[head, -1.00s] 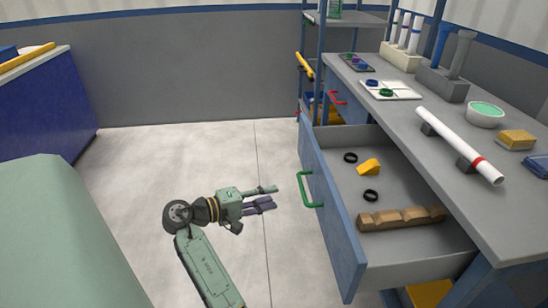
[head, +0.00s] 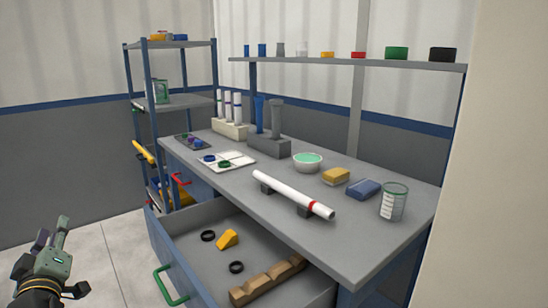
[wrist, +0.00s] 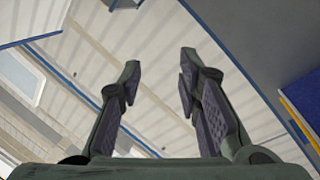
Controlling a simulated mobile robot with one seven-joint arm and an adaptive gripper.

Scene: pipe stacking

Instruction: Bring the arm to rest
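My gripper (head: 52,236) is at the lower left of the head view, over the floor and left of the open drawer. It is apart from the workbench and touches nothing. In the wrist view my gripper (wrist: 157,72) has its two fingers spread wide with nothing between them. The wrist camera looks past the fingers at the ribbed pale wall and ceiling.
The open drawer (head: 200,226) with a green handle (head: 168,286) juts out below the workbench (head: 262,190). It holds black rings, a yellow piece and a brown notched block. A white pipe (head: 290,194) lies on supports on the bench. A shelf rack (head: 172,110) stands behind. Floor (head: 105,262) is clear.

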